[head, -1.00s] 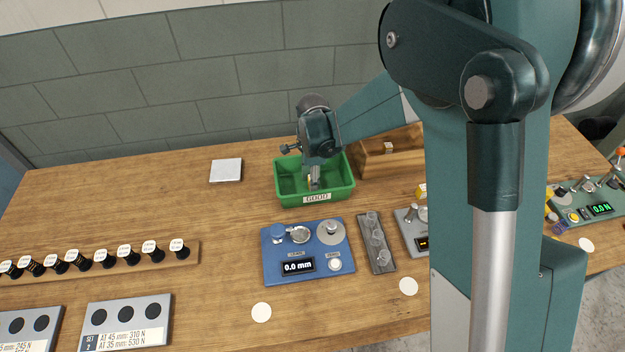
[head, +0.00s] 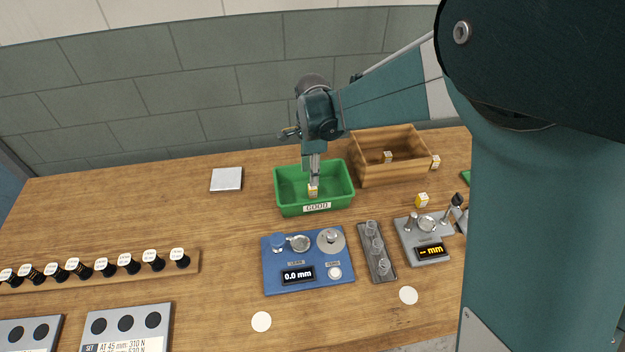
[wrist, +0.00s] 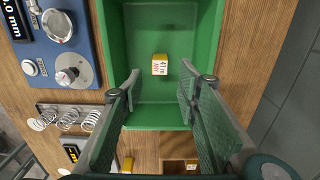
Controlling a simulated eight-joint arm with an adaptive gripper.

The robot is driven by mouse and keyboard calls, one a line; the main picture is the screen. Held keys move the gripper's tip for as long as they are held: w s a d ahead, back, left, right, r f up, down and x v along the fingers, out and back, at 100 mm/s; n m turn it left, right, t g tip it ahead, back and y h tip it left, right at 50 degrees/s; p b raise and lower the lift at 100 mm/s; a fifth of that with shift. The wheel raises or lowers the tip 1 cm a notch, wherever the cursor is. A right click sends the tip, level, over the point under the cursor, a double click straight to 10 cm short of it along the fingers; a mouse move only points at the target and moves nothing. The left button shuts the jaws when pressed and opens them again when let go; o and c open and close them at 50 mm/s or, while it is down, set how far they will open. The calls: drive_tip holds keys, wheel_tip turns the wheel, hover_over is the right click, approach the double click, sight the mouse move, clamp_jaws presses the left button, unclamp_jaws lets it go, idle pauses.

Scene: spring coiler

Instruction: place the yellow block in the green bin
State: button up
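A yellow block (head: 313,190) with a white label lies inside the green bin (head: 283,197), which is marked GOOD. In the wrist view the same block (wrist: 160,65) sits on the bin floor, with its printed white face towards the camera. My gripper (head: 315,174) points down over the bin. In the wrist view my gripper (wrist: 158,80) is open, its two fingers wide apart, with clear gaps to the block on both sides. Another yellow block (head: 422,200) stands on the table, right of the bin.
A wooden crate (head: 390,175) stands right of the bin, with a small block (head: 388,157) inside. A blue gauge (head: 305,262), a grey spring tray (head: 376,252) and a grey gauge (head: 424,240) stand in front. The table left of the bin is mostly clear.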

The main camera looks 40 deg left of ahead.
drive_tip(key=shift+r, duration=1.7)
drive_tip(key=shift+d, duration=0.1)
drive_tip(key=w+d+r+n+t+y, duration=0.15)
drive_tip(key=d+r, duration=0.35)
drive_tip(key=d, duration=0.6)
drive_tip(key=w+d+r+n, duration=0.1)
drive_tip(key=w+d+r, duration=0.1)
drive_tip(key=d+r, duration=0.65)
drive_tip(key=w+d+r+n+t, duration=0.1)
drive_tip(key=d+r+n, duration=0.15)
drive_tip(key=d, duration=1.15)
drive_tip(key=s+d+n+t, duration=0.1)
drive_tip(key=s+d, duration=0.4)
drive_tip(key=d, duration=0.4)
drive_tip(key=s+d+n+t+h, duration=0.1)
drive_tip(key=s+d, duration=0.4)
drive_tip(key=d, duration=0.5)
drive_tip(key=s+d+r+n+t, duration=0.1)
drive_tip(key=s+d, duration=0.3)
drive_tip(key=d, duration=0.6)
drive_tip(key=shift+s+n+t, duration=0.4)
drive_tip(key=shift+n+t, duration=0.1)
drive_tip(key=shift+t, duration=0.35)
